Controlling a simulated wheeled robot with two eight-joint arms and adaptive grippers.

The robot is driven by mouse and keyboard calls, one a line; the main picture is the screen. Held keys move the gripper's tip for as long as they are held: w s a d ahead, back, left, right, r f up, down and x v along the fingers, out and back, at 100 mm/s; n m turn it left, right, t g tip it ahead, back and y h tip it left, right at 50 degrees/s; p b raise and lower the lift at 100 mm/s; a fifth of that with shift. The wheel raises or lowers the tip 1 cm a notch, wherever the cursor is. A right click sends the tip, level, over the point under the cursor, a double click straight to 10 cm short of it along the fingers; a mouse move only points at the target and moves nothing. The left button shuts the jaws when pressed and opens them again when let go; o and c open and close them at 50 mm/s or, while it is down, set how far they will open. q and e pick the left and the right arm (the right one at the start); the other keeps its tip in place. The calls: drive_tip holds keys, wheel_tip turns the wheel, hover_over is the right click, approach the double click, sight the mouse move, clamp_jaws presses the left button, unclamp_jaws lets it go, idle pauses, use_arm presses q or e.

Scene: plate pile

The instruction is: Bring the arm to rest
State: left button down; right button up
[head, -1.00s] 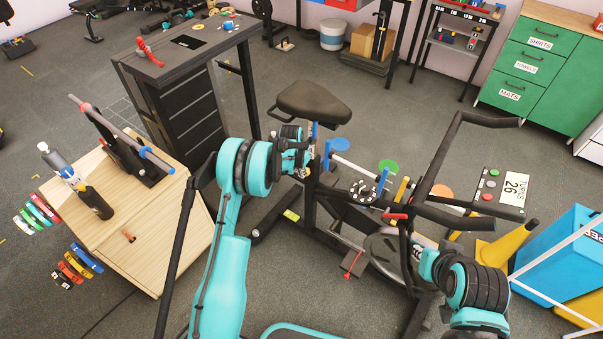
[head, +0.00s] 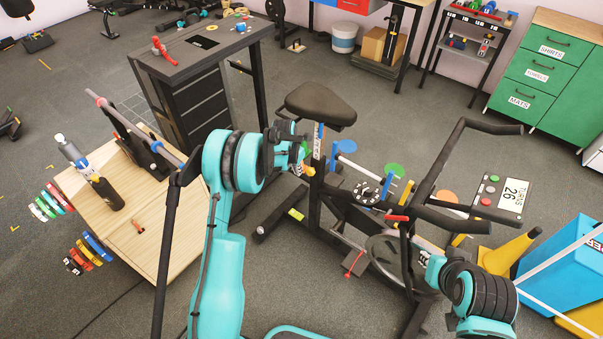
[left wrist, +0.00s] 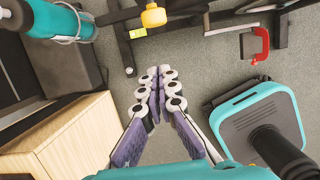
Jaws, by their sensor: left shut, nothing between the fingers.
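My left arm reaches up through the middle of the head view, with its gripper (head: 303,152) beside the frame of an exercise bike (head: 318,103), below the saddle. In the left wrist view the left gripper (left wrist: 160,75) has its two rows of finger links together, shut and empty, above the grey floor. My right arm shows at the lower right of the head view, but its gripper cannot be made out.
A dark drawer desk (head: 195,105) stands behind. A blue bin (head: 560,260) and yellow cone (head: 505,252) are at right.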

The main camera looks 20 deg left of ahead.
use_arm(q)
drive_tip(key=v, duration=0.3)
drive_tip(key=shift+s+d+r+p, duration=0.1)
drive_tip(key=shift+s+r+p, duration=0.1)
drive_tip(key=shift+r+p, duration=0.2)
drive_tip(key=shift+r, duration=0.1)
drive_tip(key=s+d+r+m+t, duration=0.1)
drive_tip(key=s+d+r+m, duration=0.1)
drive_tip(key=s+r+m, duration=0.7)
drive_tip(key=s+d+r+m+t, duration=0.1)
drive_tip(key=s+d+r+m, duration=0.2)
drive_tip(key=s+r+m, duration=0.6)
drive_tip(key=s+d+r+m+t+y, duration=0.1)
drive_tip(key=s+d+r+m+t, duration=0.1)
drive_tip(key=s+m, duration=1.2)
drive_tip(key=shift+s+r+t, duration=0.3)
drive_tip(key=shift+s+r, duration=0.35)
drive_tip(key=shift+s, duration=0.35)
